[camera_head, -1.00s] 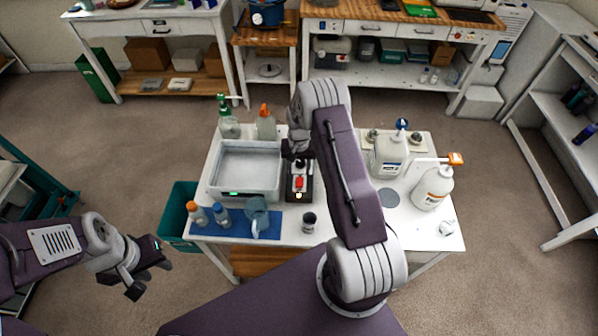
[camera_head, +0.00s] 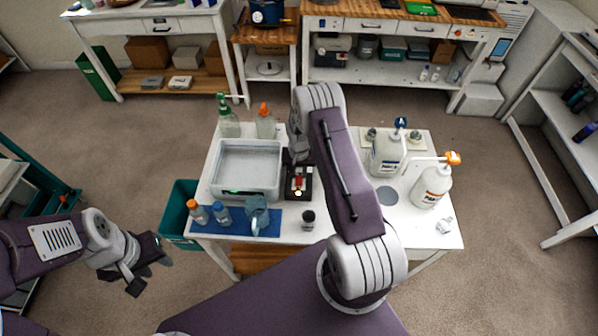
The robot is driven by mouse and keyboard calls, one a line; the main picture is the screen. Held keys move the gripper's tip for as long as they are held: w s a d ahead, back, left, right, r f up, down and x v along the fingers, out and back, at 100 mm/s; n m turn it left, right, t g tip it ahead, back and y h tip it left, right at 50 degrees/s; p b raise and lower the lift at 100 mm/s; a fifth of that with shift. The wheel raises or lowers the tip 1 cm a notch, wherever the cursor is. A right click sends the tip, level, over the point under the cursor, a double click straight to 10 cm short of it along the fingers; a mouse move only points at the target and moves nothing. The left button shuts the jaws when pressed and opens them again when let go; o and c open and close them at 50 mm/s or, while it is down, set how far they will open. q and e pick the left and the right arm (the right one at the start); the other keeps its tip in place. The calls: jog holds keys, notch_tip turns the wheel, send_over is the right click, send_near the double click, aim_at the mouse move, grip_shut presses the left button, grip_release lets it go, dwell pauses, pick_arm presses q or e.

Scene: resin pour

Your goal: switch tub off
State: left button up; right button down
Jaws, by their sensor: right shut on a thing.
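The tub (camera_head: 214,176) is a grey-white open basin at the table's left, with a small light strip on its front edge. Beside it on the right stands a black switch unit (camera_head: 309,187) with a red lever (camera_head: 299,180) and a pale round spot at its front. My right gripper (camera_head: 297,162) is at the unit's far end, shut on what appears to be the lever; its fingertips are small and partly hidden by my arm. My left gripper (camera_head: 152,272) is open and empty, off the table at the lower left.
A blue mat (camera_head: 238,229) holds small bottles (camera_head: 198,212) and a blue-grey jug (camera_head: 256,212). A dark jar (camera_head: 308,220) stands near the front. Pump jugs (camera_head: 387,158) (camera_head: 431,186) are at right, spray bottles (camera_head: 265,124) behind the tub. A teal bin (camera_head: 178,208) stands left.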

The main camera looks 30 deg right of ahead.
jog(key=f+t+b, duration=0.1)
jog(key=b, duration=0.4)
jog(key=shift+a+f+h, duration=0.1)
jog(key=shift+h, duration=0.3)
jog(key=b, duration=0.2)
jog(key=r+t+b, duration=0.1)
jog(key=b, duration=0.1)
jog(key=shift+s, duration=0.25)
jog(key=shift+a+r+h+b, duration=0.15)
jog(key=shift+h+b, duration=0.15)
jog(key=shift+b, duration=0.15)
jog(key=shift+r, duration=0.15)
jog(key=c, duration=1.2)
grip_release()
